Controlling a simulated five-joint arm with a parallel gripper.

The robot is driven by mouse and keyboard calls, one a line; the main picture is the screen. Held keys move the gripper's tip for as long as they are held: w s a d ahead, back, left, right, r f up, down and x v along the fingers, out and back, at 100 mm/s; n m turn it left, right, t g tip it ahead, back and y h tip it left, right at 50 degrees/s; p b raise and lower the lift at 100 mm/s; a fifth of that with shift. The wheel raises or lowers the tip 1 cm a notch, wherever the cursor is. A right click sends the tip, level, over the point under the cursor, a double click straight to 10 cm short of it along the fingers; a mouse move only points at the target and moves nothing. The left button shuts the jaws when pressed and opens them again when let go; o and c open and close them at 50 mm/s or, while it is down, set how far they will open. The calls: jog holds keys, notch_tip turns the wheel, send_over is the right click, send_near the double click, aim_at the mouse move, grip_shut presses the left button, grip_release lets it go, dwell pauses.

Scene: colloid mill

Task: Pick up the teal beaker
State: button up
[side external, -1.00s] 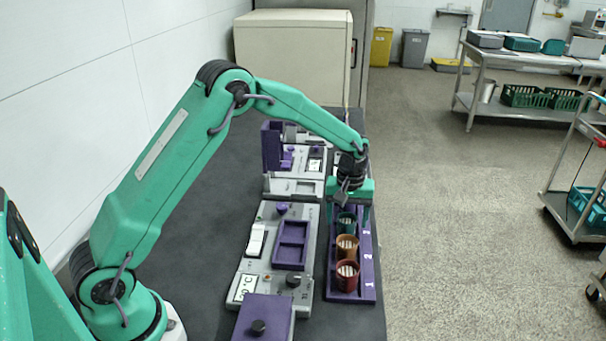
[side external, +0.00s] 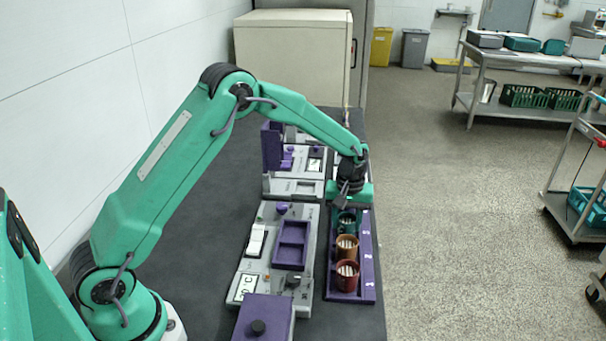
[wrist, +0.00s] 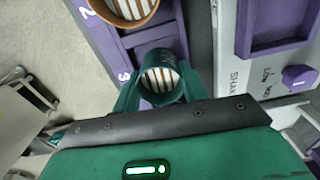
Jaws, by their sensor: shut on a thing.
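The teal beaker (side external: 346,221) stands at the far end of the purple rack (side external: 368,276), by the mark 3. In the wrist view the teal beaker (wrist: 165,72) sits between my fingers, with striped white and brown contents inside. My gripper (side external: 349,212) is over the far end of the rack and shut on the beaker. In the wrist view my gripper (wrist: 160,92) has a finger on each side of it. The beaker's lower part is hidden. An orange-brown beaker (side external: 347,247) and a red beaker (side external: 346,275) stand in the nearer places.
A purple box with a black knob (side external: 262,318) is in front. A purple upright part (side external: 271,146) stands behind. Dark bench is clear at left.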

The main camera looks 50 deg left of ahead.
jog(key=shift+r, duration=0.1)
jog(key=shift+r, duration=0.35)
notch_tip(320, 180, up, 3)
jog(key=shift+r, duration=0.1)
jog(key=s+d+r, duration=0.6)
jog(key=d+r, duration=0.1)
jog(key=d, duration=0.3)
jog(key=shift+s+a, duration=0.15)
jog(key=shift+s, duration=0.05)
dwell(0.3)
